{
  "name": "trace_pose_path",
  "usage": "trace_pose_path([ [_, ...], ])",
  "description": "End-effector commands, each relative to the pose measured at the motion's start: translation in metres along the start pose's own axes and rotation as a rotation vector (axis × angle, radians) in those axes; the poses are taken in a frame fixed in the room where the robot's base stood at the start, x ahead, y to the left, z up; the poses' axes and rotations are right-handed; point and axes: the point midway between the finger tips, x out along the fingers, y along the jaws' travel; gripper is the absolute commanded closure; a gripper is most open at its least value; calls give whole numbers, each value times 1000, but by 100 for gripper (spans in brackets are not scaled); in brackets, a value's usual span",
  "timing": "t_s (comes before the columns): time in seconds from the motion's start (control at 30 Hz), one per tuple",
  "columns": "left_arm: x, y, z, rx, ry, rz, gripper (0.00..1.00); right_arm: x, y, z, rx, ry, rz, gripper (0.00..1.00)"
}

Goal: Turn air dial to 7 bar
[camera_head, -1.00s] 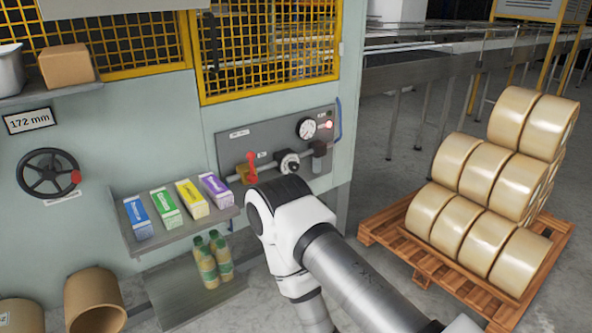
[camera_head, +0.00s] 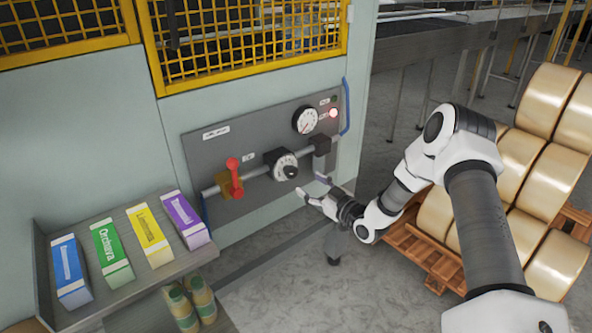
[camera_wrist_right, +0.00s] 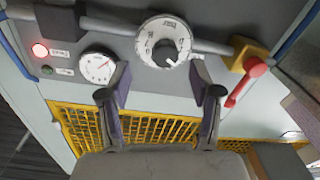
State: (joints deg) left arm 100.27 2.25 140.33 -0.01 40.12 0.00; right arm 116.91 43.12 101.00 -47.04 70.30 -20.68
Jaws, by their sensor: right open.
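The air dial (camera_head: 286,167) is a white scaled disc with a dark knob, set on the grey panel (camera_head: 225,148). It also shows in the right wrist view (camera_wrist_right: 165,50), upside down, just beyond the fingertips. My right gripper (camera_head: 312,187) is open and empty, a little right of and below the dial, apart from it. In the right wrist view the two fingers (camera_wrist_right: 162,90) stand wide apart, with the dial between and beyond them. A round pressure gauge (camera_head: 306,121) sits above right of the dial. My left gripper is not in view.
A red valve lever (camera_head: 234,176) stands on the pipe left of the dial. A red lamp (camera_head: 333,113) glows by the gauge. A shelf (camera_head: 60,318) with several coloured cartons juts out at lower left. A pallet (camera_head: 412,247) of large rolls stands at right.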

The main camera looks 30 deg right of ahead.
Motion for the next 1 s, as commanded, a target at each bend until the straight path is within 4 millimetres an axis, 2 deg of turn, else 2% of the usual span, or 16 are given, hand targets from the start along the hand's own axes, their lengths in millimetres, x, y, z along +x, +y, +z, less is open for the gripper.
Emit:
trace_pose_path([
  [0.17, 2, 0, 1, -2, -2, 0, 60, 23, -1, -4, -5, 7, -3, 36],
  [0.43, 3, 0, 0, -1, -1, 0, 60, 71, -1, -4, -4, 7, -2, 36],
  [0.53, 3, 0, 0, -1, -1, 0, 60, 78, -1, -4, 0, 5, 0, 36],
  [0.73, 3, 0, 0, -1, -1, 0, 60, 79, -1, -4, 1, 5, 0, 36],
  [0.77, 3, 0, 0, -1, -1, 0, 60, 79, -1, -4, 1, 5, 0, 40],
  [0.9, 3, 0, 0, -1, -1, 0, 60, 79, -1, -4, 1, 5, 0, 89],
  [0.93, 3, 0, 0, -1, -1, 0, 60, 79, -1, -4, 1, 5, 0, 97],
  [1.0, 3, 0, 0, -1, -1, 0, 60, 79, -1, -4, 1, 5, 0, 97],
])
